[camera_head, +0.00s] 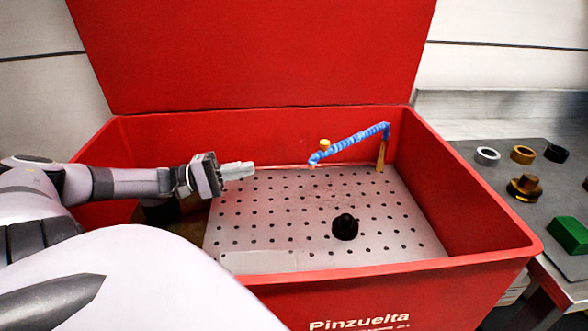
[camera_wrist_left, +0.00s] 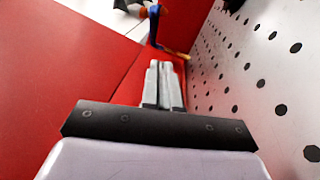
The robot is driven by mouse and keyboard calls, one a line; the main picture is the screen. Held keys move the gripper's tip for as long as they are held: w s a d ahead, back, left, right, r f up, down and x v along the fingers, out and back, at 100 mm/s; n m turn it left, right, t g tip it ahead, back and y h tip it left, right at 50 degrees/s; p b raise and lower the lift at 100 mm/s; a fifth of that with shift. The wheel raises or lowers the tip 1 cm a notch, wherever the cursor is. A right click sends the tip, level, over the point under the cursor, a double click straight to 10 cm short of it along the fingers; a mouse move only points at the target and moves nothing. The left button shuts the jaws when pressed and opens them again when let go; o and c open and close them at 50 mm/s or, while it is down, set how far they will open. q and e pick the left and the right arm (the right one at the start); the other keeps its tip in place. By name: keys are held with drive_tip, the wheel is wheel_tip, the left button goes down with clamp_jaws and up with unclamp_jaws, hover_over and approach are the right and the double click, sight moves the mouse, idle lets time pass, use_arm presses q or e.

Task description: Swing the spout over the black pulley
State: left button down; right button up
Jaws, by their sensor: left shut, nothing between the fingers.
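The blue segmented spout (camera_head: 350,143) rises from a tan post at the back right inside the red bin and reaches left, its tip over the back of the perforated plate. The black pulley (camera_head: 345,227) stands on the plate, front and right of the spout tip, apart from it. My left gripper (camera_head: 252,169) is shut and empty, left of the spout tip with a gap between. In the left wrist view the shut fingers (camera_wrist_left: 163,80) point toward the blue spout (camera_wrist_left: 154,28). My right gripper is not in view.
The red bin's walls (camera_head: 475,185) surround the perforated plate (camera_head: 285,215), and its raised lid (camera_head: 250,50) stands behind. On the right bench (camera_head: 480,200) are several rings, a brass-coloured pulley (camera_head: 524,187) and a green block (camera_head: 568,235). The space above the plate is mostly free.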

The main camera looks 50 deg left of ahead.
use_arm(q)
drive_tip(key=s+d+b+x, duration=0.1)
drive_tip(key=d+x, duration=0.1)
drive_tip(key=x, duration=0.9)
drive_tip(key=shift+d+r, duration=0.2)
drive_tip(key=shift+d, duration=0.15)
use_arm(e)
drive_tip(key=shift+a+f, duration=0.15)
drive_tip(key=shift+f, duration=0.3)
use_arm(q)
drive_tip(key=shift+s, duration=0.1)
